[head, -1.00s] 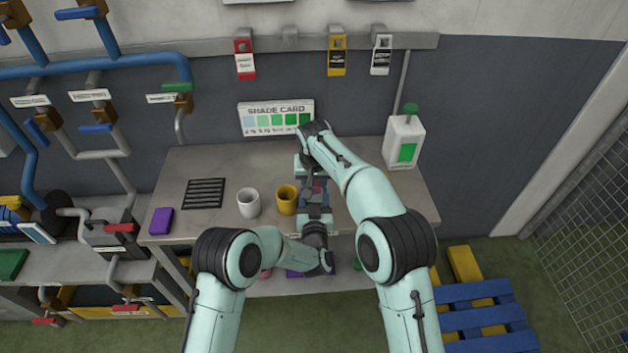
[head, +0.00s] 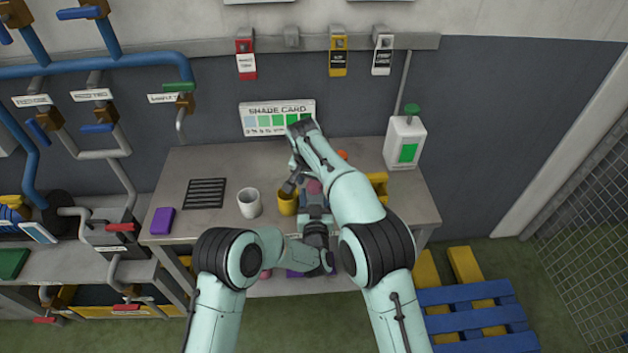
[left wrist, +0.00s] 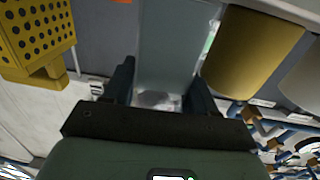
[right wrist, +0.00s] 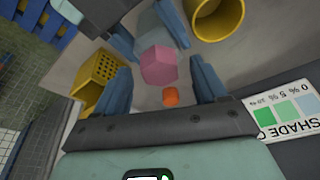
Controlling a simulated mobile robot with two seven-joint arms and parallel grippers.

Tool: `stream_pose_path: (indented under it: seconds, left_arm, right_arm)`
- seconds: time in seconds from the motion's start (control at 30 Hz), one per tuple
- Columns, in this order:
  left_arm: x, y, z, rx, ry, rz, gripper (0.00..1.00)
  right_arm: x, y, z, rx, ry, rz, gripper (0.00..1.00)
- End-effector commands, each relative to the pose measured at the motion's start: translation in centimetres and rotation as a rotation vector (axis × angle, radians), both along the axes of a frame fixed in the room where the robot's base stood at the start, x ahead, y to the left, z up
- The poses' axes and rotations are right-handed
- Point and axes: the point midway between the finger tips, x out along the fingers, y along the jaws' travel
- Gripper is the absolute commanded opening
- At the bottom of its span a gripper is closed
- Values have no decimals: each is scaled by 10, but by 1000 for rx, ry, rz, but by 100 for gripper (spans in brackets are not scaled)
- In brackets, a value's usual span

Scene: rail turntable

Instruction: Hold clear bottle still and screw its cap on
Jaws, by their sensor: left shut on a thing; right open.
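The clear bottle (left wrist: 168,45) is grey and see-through. My left gripper (left wrist: 163,78) is shut on it, with a finger on each side; in the head view this gripper (head: 315,205) is over the bench front. A pink many-sided cap (right wrist: 158,66) sits at the bottle's top end, between the left fingers in the right wrist view; it also shows in the head view (head: 314,187). How far it is screwed on cannot be told. My right gripper (right wrist: 160,75) is open, its fingers apart on either side of the cap and not touching it.
A yellow mug (head: 287,203) stands close left of the bottle, with a white mug (head: 249,204) beyond it. A yellow perforated basket (right wrist: 98,78) and an orange object (right wrist: 170,97) are also near. A white dispenser (head: 404,143) stands at the back right.

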Motion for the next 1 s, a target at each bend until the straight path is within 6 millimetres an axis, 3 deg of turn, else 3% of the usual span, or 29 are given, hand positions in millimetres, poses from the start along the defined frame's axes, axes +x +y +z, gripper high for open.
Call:
stream_pose_path:
  seconds: [0.23, 0.5, 0.7, 1.0]
  left_arm:
    - [0, 0, 0, 0, -1, 0, 2]
    - [0, 0, 0, 0, -1, 0, 2]
    - [0, 0, 0, 0, -1, 0, 2]
    - [0, 0, 0, 0, -1, 0, 2]
  right_arm:
    - [-4, 3, 18, 1, -3, 3, 72]
    - [-17, 10, 74, 1, -5, 2, 72]
    - [-25, 13, 104, 1, -3, 1, 72]
    - [-29, 15, 116, 0, 0, 0, 72]
